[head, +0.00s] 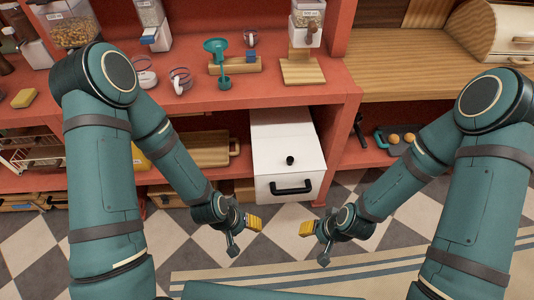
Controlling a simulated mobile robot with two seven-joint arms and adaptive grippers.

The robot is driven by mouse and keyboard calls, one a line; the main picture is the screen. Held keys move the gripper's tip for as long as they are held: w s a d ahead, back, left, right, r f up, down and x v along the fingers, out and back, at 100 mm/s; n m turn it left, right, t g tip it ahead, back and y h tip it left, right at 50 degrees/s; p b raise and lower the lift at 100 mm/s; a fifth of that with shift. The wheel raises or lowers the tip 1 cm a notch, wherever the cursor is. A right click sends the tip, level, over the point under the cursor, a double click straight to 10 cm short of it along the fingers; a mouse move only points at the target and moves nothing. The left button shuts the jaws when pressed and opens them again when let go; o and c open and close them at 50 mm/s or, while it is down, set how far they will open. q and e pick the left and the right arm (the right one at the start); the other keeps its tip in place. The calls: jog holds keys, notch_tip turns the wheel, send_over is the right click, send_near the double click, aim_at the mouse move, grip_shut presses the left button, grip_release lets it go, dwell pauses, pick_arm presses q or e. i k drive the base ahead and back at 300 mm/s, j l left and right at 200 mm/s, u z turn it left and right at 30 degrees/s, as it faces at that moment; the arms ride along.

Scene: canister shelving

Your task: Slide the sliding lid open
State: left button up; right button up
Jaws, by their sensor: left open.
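A white box (272,187) stands on the low shelf, with a flat white lid (285,132) on top. A small black knob (290,160) sits near the lid's front edge. A black bar handle (291,187) is on the box's front face. The lid appears shut, its back part hidden under the counter above. My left gripper (246,238) is open and empty, in front of the box and left of its handle. My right gripper (312,247) looks open and empty, in front of the box and to the right. Neither gripper touches the box.
The red counter (200,100) overhangs the low shelf. On it are a green funnel stand (218,62), glass cups and canisters. A dark tray with orange round things (401,138) lies right.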

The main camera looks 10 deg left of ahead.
aim_at(284, 155)
jog(key=i+j+u, duration=0.1)
jog(key=i+u, duration=0.15)
jog(key=u, duration=0.15)
jog(key=i+u, duration=0.25)
jog(key=u, duration=0.2)
